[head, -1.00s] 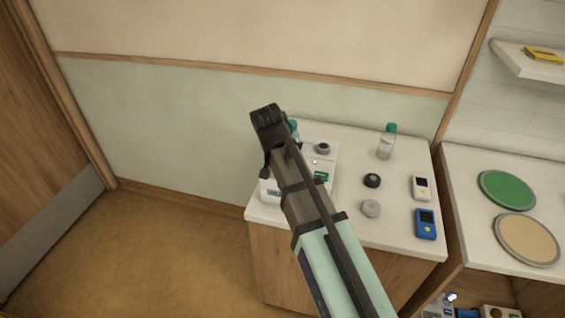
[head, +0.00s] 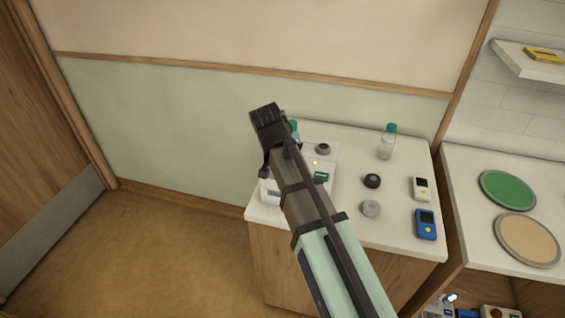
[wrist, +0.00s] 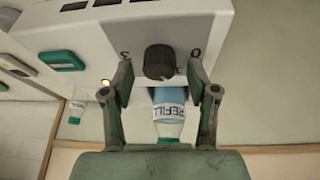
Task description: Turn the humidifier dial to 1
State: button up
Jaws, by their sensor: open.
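The humidifier is a white unit (head: 328,160) on the bedside cabinet in the head view, partly hidden by my arm. In the wrist view its white panel (wrist: 95,38) carries a black round dial (wrist: 160,62). A "3" shows to the left of the dial and a "0" to the right; a "1" is not visible. My gripper (wrist: 160,80) is open, with one finger on each side of the dial. Whether the fingers touch it cannot be told. In the head view my gripper (head: 266,120) hides the dial.
A bottle marked REFILL (wrist: 168,112) lies in view between my fingers, beyond the dial. On the cabinet top (head: 345,225) are a clear bottle (head: 386,145), a black knob (head: 372,181), a grey knob (head: 371,208), a white device (head: 421,187) and a blue device (head: 426,224).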

jog(key=v, duration=1.1)
jog(key=shift+r, duration=0.35)
jog(key=shift+s, duration=0.1)
